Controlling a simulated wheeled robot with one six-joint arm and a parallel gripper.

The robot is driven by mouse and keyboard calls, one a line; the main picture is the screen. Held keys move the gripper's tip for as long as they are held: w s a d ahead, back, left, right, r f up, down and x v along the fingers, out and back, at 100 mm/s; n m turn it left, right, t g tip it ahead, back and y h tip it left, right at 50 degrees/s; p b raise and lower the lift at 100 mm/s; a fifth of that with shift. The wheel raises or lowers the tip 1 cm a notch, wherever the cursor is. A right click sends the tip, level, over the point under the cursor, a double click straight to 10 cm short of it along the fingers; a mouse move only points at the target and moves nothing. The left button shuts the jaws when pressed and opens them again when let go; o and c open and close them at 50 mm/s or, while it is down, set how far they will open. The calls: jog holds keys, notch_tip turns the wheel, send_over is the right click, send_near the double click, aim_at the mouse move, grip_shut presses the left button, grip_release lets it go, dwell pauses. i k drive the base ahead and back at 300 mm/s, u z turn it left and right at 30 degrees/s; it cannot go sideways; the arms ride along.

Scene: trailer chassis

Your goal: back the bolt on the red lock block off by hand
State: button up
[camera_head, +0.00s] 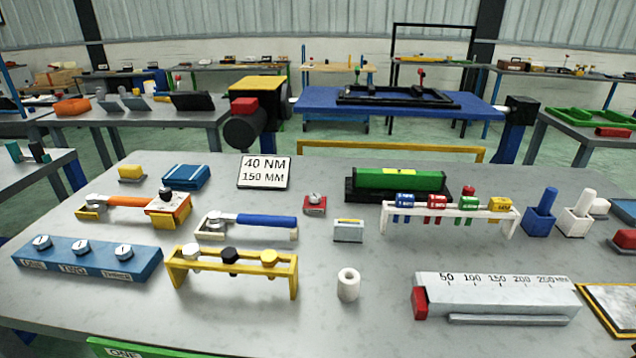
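How far the bolt is screwed in is too small to tell. Nothing touches the block or the bolt. My gripper is not in view.
The blue-handled wrench (266,220) lies on its rest to the left. A white sign (264,172) reading 40 NM, 150 MM stands behind. A small grey block (348,230) and a white cylinder (348,284) stand in front. The front middle is mostly clear.

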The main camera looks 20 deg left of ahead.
aim_at(314, 197)
jog(key=u, duration=0.55)
jog(key=i, duration=0.9)
jog(key=u, duration=0.65)
